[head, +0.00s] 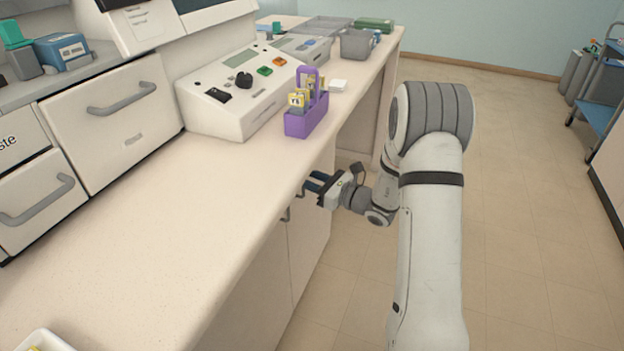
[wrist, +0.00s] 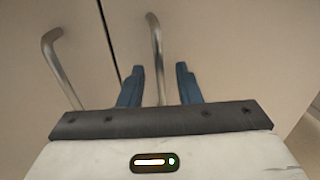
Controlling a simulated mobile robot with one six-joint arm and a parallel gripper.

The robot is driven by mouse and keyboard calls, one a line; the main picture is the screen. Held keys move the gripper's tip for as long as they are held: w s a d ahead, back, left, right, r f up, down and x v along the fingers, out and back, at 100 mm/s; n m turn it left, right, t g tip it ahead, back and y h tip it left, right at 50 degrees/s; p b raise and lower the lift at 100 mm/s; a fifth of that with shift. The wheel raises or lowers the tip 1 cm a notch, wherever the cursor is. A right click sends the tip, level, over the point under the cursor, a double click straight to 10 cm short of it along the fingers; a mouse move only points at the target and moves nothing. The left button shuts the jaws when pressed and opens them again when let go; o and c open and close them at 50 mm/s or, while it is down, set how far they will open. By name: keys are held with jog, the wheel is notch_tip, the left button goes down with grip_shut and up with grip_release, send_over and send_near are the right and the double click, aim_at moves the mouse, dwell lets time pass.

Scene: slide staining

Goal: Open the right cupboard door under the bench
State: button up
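The right cupboard door (head: 310,232) is a pale panel under the bench, and it looks closed. Its grey bar handle (wrist: 156,45) runs down between the two blue fingers of my gripper (wrist: 160,70) in the wrist view. The fingers are apart, with a visible space on each side of the bar. In the head view my gripper (head: 313,182) reaches in from the right at the bench front, its fingertips partly hidden by the bench edge. The left cupboard door (head: 258,275) lies beside it across a thin dark seam, with its own handle (wrist: 62,72).
The bench top (head: 190,230) overhangs the doors. A purple slide carrier (head: 306,122) stands near its edge, beside a white control device (head: 235,95). Open floor (head: 520,220) lies to the right; a blue trolley (head: 600,100) stands at the far right.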

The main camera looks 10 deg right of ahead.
grip_shut()
dwell(0.6)
